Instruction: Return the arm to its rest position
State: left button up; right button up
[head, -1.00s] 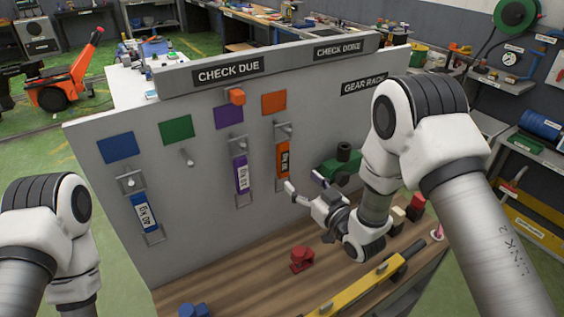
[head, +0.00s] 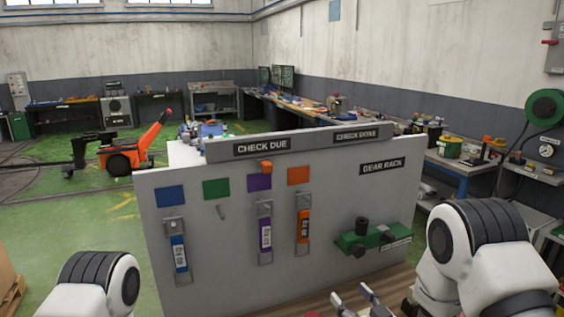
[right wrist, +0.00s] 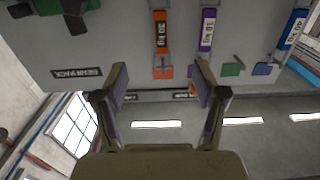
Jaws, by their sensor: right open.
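My right gripper (head: 351,293) shows at the bottom edge of the head view, in front of the panel's lower right part. Its two fingers are apart and point up and left, with nothing between them. In the right wrist view the open gripper (right wrist: 161,78) is also empty, and the panel appears upside down beyond it, apart from the fingertips. The upper part of my right arm fills the lower right corner of the head view. Part of my left arm shows at the lower left; its gripper is out of view.
A grey panel (head: 340,205) stands ahead with blue (head: 179,253), purple (head: 265,236) and orange (head: 303,227) tags hanging on it. An empty peg (head: 221,212) is under the green square. A green device (head: 365,238) sits at the right. The bench top (head: 330,300) is mostly cut off.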

jog(key=s+d+f+m+g+h+b, duration=0.1)
jog(key=s+d+f+g+h+b, duration=0.15)
jog(key=s+f, duration=0.5)
jog(key=s+d+f+m+g+h+b, duration=0.1)
jog(key=s+f+g, duration=0.25)
jog(key=f, duration=0.65)
jog(key=s+d+f+m+g+h+b, duration=0.1)
jog(key=s+d+f+g, duration=0.1)
jog(key=s+f, duration=0.55)
pick_arm(q)
jog(key=f, duration=0.5)
jog(key=shift+w+a+f, duration=0.1)
jog(key=shift+w+f, duration=0.2)
jog(key=shift+f, duration=0.1)
pick_arm(e)
jog(key=s+d+f+g+h, duration=0.1)
jog(key=s+g, duration=0.3)
jog(key=s, duration=0.5)
jog(key=s+d+f+m+g+h, duration=0.1)
jog(key=s+f+g, duration=0.3)
jog(key=s, duration=0.5)
jog(key=shift+d+f+m, duration=0.25)
jog(key=shift+d+m, duration=0.05)
jog(key=shift+d, duration=0.35)
